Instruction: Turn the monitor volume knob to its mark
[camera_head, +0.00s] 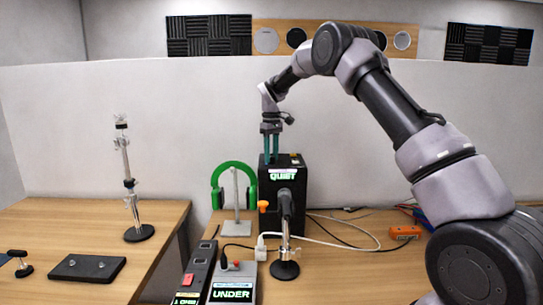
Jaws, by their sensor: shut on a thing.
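A black box (296,186) stands upright at the back of the right desk, with a lit green "QUIET" label (283,177) on its front near the top. My gripper (270,161) reaches down from above, its teal fingers at the top left of this box. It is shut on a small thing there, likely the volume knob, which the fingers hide. The knob's mark and its turn angle cannot be made out at this size.
A microphone on a stand (286,240) is in front of the box. Green headphones (217,186) hang to its left. A grey "UNDER" box (233,284) and a power strip (200,262) lie in front. An orange box (404,232) and cables are at right.

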